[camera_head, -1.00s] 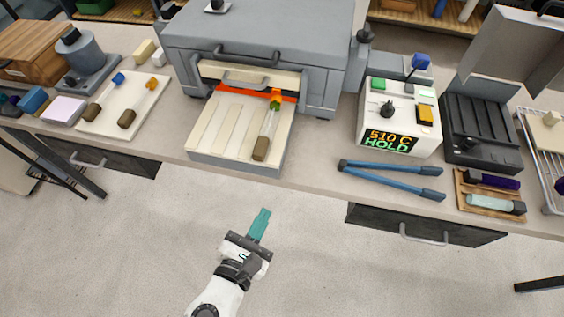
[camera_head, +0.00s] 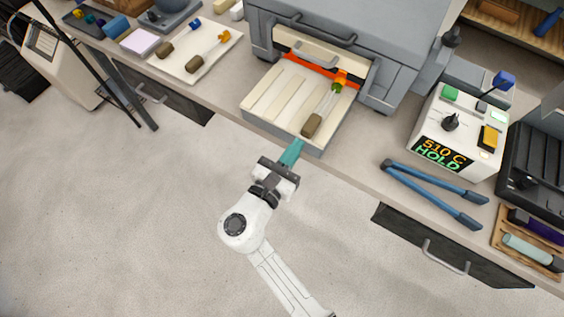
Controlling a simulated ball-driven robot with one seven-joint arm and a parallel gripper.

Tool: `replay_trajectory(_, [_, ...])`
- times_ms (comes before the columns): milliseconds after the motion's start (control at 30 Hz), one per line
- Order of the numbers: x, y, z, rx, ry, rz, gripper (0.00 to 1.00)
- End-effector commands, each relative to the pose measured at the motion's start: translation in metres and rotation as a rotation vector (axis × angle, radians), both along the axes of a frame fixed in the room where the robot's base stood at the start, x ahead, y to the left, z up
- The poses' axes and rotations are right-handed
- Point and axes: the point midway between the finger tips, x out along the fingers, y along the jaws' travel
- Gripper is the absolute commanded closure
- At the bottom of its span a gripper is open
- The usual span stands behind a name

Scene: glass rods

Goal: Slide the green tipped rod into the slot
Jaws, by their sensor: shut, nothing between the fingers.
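The green tipped rod (camera_head: 325,103) lies on the pale grooved tray (camera_head: 258,105) in front of the grey furnace. Its brown handle (camera_head: 312,126) points toward the bench's front edge. Its green tip (camera_head: 337,88) lies close to the glowing orange slot (camera_head: 310,65), with an orange piece (camera_head: 341,76) right by it. I cannot tell whether the tip is inside the slot. My gripper (camera_head: 293,151) has teal fingers, shut and empty. In the picture it is just below the tray's front edge, apart from the handle.
The furnace (camera_head: 400,30) stands behind the tray. A control box (camera_head: 459,130) reading "510 C HOLD" and blue tongs (camera_head: 433,193) lie to the right. A white board (camera_head: 190,45) with blue and orange tipped rods is at left. Open floor lies in front of the bench.

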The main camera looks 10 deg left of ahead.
Motion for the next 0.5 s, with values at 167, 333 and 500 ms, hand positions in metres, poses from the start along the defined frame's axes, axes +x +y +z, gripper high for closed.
replay_trajectory(167, [0.016,-0.006,0.001,0.000,-0.001,0.000,1.00])
replay_trajectory(333, [0.021,-0.007,0.000,0.000,-0.001,0.000,1.00])
replay_trajectory(500, [0.020,-0.007,0.000,0.001,-0.001,0.000,1.00])
